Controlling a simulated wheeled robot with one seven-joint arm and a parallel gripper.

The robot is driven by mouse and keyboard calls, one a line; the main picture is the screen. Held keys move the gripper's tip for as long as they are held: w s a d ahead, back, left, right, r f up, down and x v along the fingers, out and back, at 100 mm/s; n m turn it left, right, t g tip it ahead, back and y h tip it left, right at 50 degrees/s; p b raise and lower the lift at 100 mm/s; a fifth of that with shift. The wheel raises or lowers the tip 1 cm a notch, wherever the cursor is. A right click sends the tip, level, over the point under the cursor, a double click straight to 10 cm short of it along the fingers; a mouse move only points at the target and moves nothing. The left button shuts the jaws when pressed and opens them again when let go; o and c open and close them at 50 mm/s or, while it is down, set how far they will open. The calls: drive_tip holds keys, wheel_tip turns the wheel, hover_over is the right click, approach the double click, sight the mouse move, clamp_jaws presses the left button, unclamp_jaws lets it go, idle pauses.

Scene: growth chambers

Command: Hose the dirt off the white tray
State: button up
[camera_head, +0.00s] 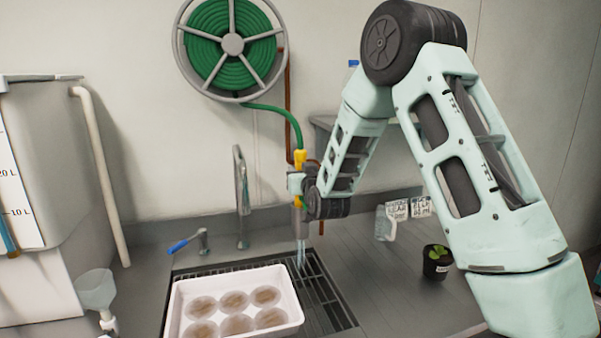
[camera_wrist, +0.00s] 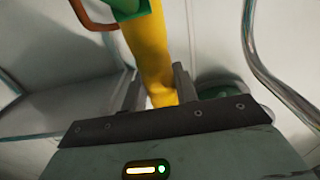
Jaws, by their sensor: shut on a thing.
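The white tray (camera_head: 289,274) sits on the dark grate of the sink in the head view. Several round brown dirt patches (camera_head: 233,301) show on its floor. My gripper (camera_head: 298,184) is above the grate, behind and to the right of the tray. It is shut on the yellow hose nozzle (camera_head: 300,158), and the wrist view shows the yellow nozzle (camera_wrist: 148,50) between the fingers. The nozzle points down, and thin pale water streams (camera_head: 301,253) fall onto the grate beside the tray's back right corner. The green hose (camera_head: 283,112) runs up from the nozzle to the wall reel.
The hose reel (camera_head: 232,44) hangs on the back wall. A metal faucet (camera_head: 241,195) and a blue-handled tap (camera_head: 187,243) stand behind the sink. A potted seedling (camera_head: 437,263) and labelled jugs (camera_head: 393,219) stand on the right counter. A large tank (camera_head: 50,160) is at left.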

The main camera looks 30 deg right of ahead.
sight(303, 152)
drive_tip(key=shift+r, duration=0.2)
drive_tip(key=shift+r+p, duration=1.5)
drive_tip(key=shift+r, duration=1.4)
drive_tip(key=shift+r+p, duration=1.9)
drive_tip(key=shift+r, duration=2.65)
drive_tip(key=b+v, duration=0.8)
drive_tip(key=v, duration=1.1)
drive_tip(key=shift+w, duration=0.1)
